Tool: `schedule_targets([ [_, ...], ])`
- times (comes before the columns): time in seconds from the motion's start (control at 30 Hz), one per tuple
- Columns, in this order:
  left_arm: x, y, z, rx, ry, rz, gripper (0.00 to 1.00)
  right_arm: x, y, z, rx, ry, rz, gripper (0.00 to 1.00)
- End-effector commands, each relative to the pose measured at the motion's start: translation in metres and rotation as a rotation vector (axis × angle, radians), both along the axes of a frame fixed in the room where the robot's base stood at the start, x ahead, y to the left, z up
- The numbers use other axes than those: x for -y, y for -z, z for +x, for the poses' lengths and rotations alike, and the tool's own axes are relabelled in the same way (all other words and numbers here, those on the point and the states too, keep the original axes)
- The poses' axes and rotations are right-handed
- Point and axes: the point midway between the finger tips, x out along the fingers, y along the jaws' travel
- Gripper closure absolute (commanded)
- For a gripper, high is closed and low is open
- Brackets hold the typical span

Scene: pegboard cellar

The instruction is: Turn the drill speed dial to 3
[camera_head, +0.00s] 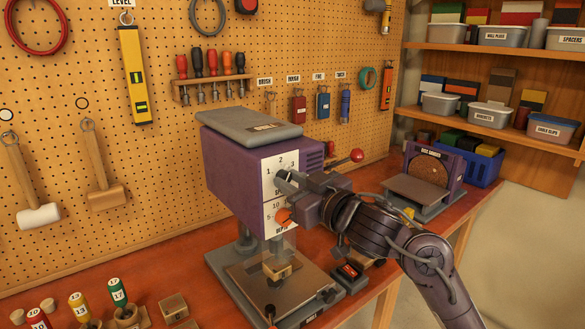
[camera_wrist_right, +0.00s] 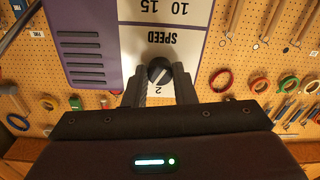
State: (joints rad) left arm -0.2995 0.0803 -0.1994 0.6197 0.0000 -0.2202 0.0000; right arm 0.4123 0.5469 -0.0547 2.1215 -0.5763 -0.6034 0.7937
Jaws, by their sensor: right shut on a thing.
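The purple drill press (camera_head: 240,165) stands on the bench with a white dial plate (camera_head: 268,175) on its front, marked 1, 2 and 3. My right gripper (camera_head: 284,181) reaches in from the right and is shut on the speed dial, which it hides in the head view. In the right wrist view the black speed dial (camera_wrist_right: 159,71) sits between my two fingertips (camera_wrist_right: 160,88), under upside-down SPEED lettering. A 2 shows beside the dial. Its pointer setting is not clear. An orange depth knob (camera_head: 284,215) is just below. My left gripper is not in view.
The drill's base plate (camera_head: 262,285) is below my arm. A disc sander (camera_head: 428,180) stands to the right. Numbered bits (camera_head: 118,295) and small wooden blocks (camera_head: 173,304) are at the front left. Tools hang on the pegboard (camera_head: 210,35) behind.

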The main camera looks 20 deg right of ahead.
Motion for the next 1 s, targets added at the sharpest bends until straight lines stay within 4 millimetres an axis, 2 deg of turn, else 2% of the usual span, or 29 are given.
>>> schedule_targets([
  [0.03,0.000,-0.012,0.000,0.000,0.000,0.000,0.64,-0.001,-0.004,0.000,-0.021,-0.001,0.042,0.99],
  [0.1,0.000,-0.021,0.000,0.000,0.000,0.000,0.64,-0.001,-0.004,0.000,-0.042,-0.001,0.106,0.99],
  [0.5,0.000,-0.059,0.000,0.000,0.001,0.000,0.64,-0.001,-0.002,0.000,-0.142,0.001,0.382,0.99],
  [0.7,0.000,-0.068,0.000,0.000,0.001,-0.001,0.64,-0.001,-0.001,0.000,-0.167,0.000,0.455,0.99],
  [1.0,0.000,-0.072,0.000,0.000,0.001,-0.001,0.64,-0.001,0.001,0.000,-0.180,0.000,0.493,0.99],
])
